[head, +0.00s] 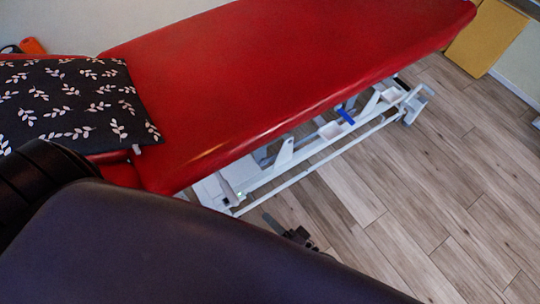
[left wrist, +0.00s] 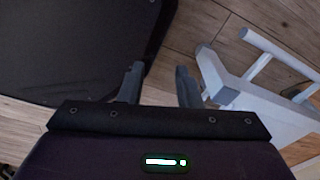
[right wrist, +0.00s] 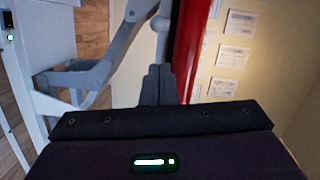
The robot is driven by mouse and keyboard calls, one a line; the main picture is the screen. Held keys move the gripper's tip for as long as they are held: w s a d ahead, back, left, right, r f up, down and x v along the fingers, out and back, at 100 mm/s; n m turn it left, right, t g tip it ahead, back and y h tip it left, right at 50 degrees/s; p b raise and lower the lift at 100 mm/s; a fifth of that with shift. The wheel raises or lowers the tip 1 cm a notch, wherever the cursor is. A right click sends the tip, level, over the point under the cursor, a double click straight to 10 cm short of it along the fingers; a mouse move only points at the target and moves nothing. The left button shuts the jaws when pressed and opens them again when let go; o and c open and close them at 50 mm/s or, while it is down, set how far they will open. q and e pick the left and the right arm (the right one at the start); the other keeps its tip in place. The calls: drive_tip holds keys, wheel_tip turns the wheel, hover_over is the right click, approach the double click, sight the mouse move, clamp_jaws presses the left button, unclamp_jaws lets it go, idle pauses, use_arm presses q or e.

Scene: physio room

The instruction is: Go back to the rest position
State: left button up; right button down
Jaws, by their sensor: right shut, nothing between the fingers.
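My right gripper (head: 270,219) shows small and dark in the head view, beside the white frame under the red treatment table, partly hidden behind a large dark part of me. In the right wrist view its fingers (right wrist: 158,84) are together with nothing between them, near the table's red edge. My left gripper (left wrist: 159,84) shows in the left wrist view with its fingers apart and empty, low over the floor and close to a white metal leg part. I cannot make out the left gripper in the head view.
The red treatment table (head: 270,70) crosses the view, with a dark leaf-patterned pillow (head: 75,100) at its left end. Its white frame (head: 300,152) stands below. Wood floor (head: 420,190) is clear at right. A tan box (head: 485,38) stands at the upper right.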

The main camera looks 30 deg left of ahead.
drive_tip(key=w+d+f+n+h, duration=0.1)
drive_tip(key=d+f+h, duration=0.3)
drive_tip(key=d+f, duration=0.5)
drive_tip(key=d+f+h, duration=0.5)
drive_tip(key=d+f, duration=0.1)
drive_tip(key=f, duration=0.6)
drive_tip(key=s+d+f+n+g+h, duration=0.1)
drive_tip(key=s+d+f+g+h, duration=0.1)
drive_tip(key=s+d+f, duration=0.4)
drive_tip(key=s+d+f+n+g+h, duration=0.2)
drive_tip(key=s+d+f+h, duration=0.3)
drive_tip(key=s+d, duration=0.6)
wheel_tip(320, 180, down, 3)
drive_tip(key=shift+s+d+r+g, duration=0.2)
drive_tip(key=shift+s+d+g, duration=0.15)
drive_tip(key=shift+d, duration=0.45)
